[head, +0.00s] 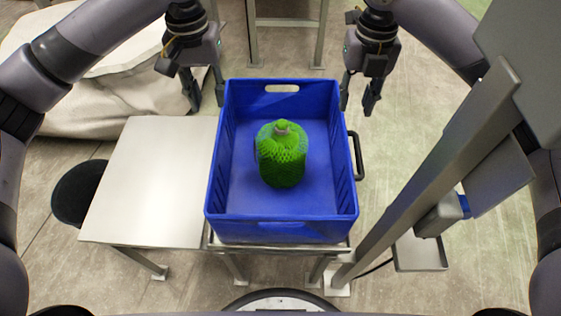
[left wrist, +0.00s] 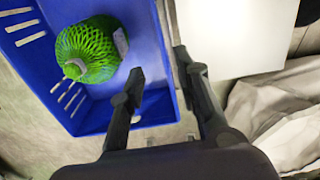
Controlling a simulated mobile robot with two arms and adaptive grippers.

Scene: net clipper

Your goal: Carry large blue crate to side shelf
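The large blue crate (head: 340,190) stands upright on a small metal stand in the middle of the head view. A green net-wrapped bundle (head: 282,155) sits inside it. My left gripper (head: 207,104) is open at the crate's far left corner. In the left wrist view, the open fingers of my left gripper (left wrist: 158,62) appear on either side of the crate's wall (left wrist: 168,60), apart from each other; contact cannot be told. My right gripper (head: 356,108) is open beside the crate's far right corner. I cannot tell which surface is the side shelf.
A white table (head: 155,180) stands close against the crate's left side. A black round stool (head: 78,193) is beyond it. A pale sack (head: 110,105) lies at the far left. A grey metal post (head: 425,175) rises at the right. A black handle (head: 357,155) is by the crate's right side.

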